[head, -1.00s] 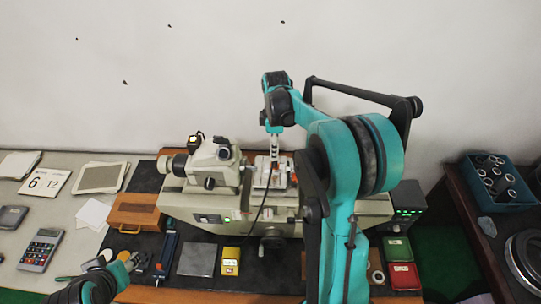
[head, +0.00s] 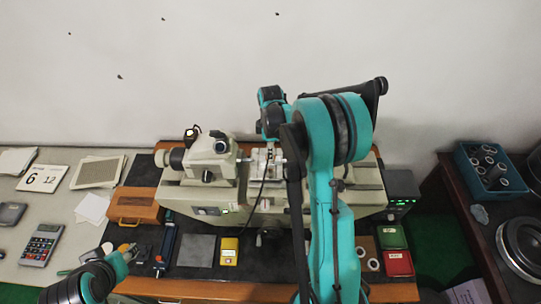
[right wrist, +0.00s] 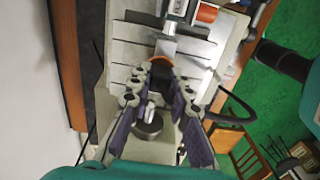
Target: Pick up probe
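The pale measuring machine (head: 340,200) stands on the bench, with a small light stage (head: 262,160) near its middle. My right gripper (head: 268,140) points down over that stage; my arm partly hides it. In the right wrist view its purple-padded fingers (right wrist: 166,85) stand on either side of a small metal cylinder (right wrist: 148,128), apart at the pads. I cannot tell whether this cylinder is the probe. A black cable (head: 262,190) runs down from the stage area across the machine's front. My left gripper (head: 127,251) is low at the left; its opening is unclear.
A wooden box (head: 135,206), a blue tool (head: 166,243), a grey plate (head: 197,250) and a yellow box (head: 229,250) lie on the bench. Green (head: 391,237) and red (head: 398,262) boxes lie at right. A blue bin (head: 490,167) of rings stands on the side table.

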